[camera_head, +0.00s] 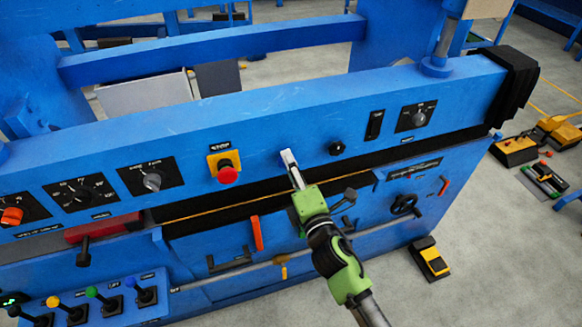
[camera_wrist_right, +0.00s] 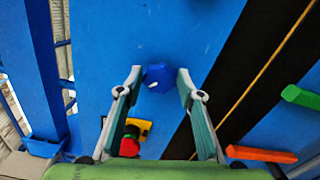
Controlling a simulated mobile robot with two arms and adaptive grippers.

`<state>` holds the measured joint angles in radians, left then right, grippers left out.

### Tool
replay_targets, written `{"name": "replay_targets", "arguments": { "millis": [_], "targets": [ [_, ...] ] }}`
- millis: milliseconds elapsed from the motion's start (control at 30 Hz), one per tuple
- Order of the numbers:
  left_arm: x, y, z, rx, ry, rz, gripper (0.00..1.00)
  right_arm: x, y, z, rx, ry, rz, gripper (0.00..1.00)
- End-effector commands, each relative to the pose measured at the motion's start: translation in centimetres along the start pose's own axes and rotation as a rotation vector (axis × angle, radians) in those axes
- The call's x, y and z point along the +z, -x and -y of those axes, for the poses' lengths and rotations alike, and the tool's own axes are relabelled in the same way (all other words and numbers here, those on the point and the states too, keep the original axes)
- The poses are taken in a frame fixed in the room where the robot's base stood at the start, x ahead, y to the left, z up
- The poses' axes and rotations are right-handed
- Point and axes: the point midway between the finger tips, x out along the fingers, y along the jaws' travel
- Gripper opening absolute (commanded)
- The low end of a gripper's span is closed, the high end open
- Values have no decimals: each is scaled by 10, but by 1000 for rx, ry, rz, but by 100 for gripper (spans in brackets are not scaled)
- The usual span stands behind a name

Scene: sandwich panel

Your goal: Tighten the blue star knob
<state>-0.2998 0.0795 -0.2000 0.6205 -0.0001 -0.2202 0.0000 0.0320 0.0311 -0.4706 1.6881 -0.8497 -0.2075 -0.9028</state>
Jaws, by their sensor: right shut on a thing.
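The blue star knob (camera_wrist_right: 158,77) shows in the right wrist view on the blue panel, with a small white mark near its lower edge. My right gripper (camera_wrist_right: 160,80) has its two fingertips on either side of the knob and is shut on it. In the head view my right gripper (camera_head: 288,158) reaches up to the front panel between the emergency stop and a small black knob. There the blue knob is hidden behind the fingers. My left gripper is not in view.
The red emergency stop (camera_head: 228,175) on its yellow plate sits left of the gripper. The black knob (camera_head: 337,148) is on its right. An orange handle (camera_head: 257,233) sticks out below. Several coloured-ball levers (camera_head: 91,292) stand at lower left.

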Motion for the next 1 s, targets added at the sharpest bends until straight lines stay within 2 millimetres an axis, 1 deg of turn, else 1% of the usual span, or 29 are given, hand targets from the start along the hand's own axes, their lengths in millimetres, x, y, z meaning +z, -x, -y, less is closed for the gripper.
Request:
{"name": "replay_targets", "arguments": {
  "millis": [300, 600, 800, 1000],
  "targets": [
    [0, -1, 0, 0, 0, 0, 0, 0, 0, 2, 0, -303, 1, 13],
    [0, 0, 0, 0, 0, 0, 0, -1, 0, 2, 0, -556, 1, 13],
    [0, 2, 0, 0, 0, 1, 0, -1, 0, 3, -1, -679, 1, 13],
    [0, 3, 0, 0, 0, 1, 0, -1, 0, 4, -1, -751, 1, 13]
  ]
}}
